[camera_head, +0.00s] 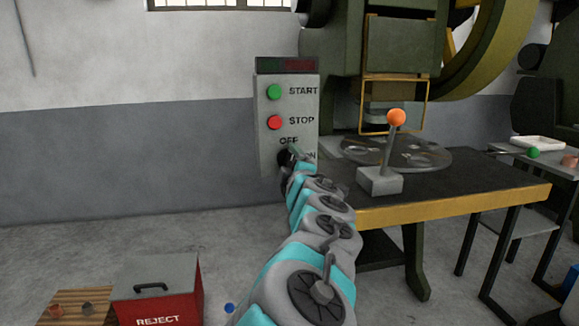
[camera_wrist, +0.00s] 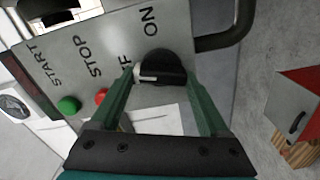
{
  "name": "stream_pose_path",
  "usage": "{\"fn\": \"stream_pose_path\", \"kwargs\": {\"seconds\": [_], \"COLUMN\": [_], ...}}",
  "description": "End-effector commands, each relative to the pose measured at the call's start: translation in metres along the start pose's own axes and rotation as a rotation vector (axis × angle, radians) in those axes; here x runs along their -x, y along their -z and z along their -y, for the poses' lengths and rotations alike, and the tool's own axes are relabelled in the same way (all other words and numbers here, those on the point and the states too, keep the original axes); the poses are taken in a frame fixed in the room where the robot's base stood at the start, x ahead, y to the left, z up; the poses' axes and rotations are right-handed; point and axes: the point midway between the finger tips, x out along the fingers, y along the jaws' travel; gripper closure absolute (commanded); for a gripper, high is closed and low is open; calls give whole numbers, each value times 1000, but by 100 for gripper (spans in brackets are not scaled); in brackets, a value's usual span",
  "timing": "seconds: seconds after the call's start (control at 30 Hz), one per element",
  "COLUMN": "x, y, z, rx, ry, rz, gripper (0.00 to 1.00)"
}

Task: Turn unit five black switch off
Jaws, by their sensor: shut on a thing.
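The grey control box (camera_head: 267,140) carries a green START button (camera_head: 274,92), a red STOP button (camera_head: 275,122) and a black rotary switch (camera_wrist: 166,66) between OFF and ON labels. In the wrist view the switch's white mark points left, toward the partly hidden OFF label. My gripper (camera_wrist: 160,72) has its two green fingers on either side of the switch and is shut on it. In the head view my arm and gripper (camera_head: 290,157) cover most of the switch and part of the ON label. No unit number is readable.
A press table (camera_head: 450,200) with an orange-knobbed lever (camera_head: 396,118) stands right of my arm. A red REJECT box (camera_head: 157,290) and a wooden block (camera_head: 70,305) are at the lower left.

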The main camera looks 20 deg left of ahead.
Motion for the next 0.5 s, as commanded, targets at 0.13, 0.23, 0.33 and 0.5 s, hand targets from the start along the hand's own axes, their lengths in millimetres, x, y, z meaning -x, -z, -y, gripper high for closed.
{"fn": "stream_pose_path", "kwargs": {"seconds": [0.13,0.23,0.33,0.5], "x": [0,0,0,0], "y": [1,1,1,1], "z": [1,1,2,2], "rx": [117,181,233,290], "ry": [-1,-1,0,1], "rz": [-2,-3,-3,-3], "gripper": [77,77,77,77]}}
